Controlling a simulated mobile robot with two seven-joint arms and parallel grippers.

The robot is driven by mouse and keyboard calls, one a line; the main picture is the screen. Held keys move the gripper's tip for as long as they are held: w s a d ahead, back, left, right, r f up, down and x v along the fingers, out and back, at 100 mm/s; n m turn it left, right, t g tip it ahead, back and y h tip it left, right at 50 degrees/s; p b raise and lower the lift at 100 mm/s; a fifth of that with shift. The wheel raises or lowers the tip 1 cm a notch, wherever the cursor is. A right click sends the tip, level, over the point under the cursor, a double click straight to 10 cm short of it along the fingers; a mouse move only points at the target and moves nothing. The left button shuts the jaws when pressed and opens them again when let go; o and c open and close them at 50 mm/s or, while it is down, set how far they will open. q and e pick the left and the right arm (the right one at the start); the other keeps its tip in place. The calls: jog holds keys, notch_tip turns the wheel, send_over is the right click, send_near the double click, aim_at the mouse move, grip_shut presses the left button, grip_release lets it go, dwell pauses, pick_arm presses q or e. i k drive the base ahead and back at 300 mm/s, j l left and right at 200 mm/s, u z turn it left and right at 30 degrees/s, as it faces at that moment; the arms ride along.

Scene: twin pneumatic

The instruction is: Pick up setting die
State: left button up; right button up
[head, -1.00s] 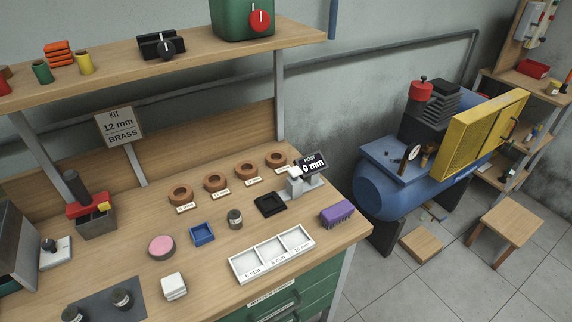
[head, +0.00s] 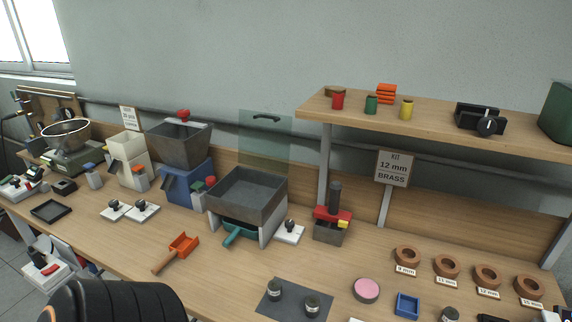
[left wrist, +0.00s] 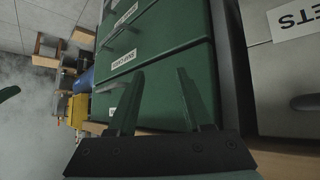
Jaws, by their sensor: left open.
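Nothing is plainly labelled as the setting die. Several copper-brown rings, one of them this ring (head: 446,266), stand in a row on the bench behind small mm labels. A similar cylinder (head: 450,315) is cut off at the bottom edge. A sign (head: 393,168) reads "KIT 12 mm BRASS". My left gripper (left wrist: 160,73) is open and empty, in front of green drawers (left wrist: 155,45) in the left wrist view. My right gripper is not in view.
A pink disc (head: 366,290) and blue tray (head: 407,305) lie near the rings. A shelf (head: 440,122) overhangs the bench.

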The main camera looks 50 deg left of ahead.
aim_at(274, 286)
jog(key=k+j+u, duration=0.15)
jog(key=u, duration=0.95)
jog(key=l+u, duration=0.15)
jog(key=u, duration=0.15)
jog(key=l+u, duration=0.1)
jog(key=u, duration=0.25)
jog(key=i+l, duration=0.05)
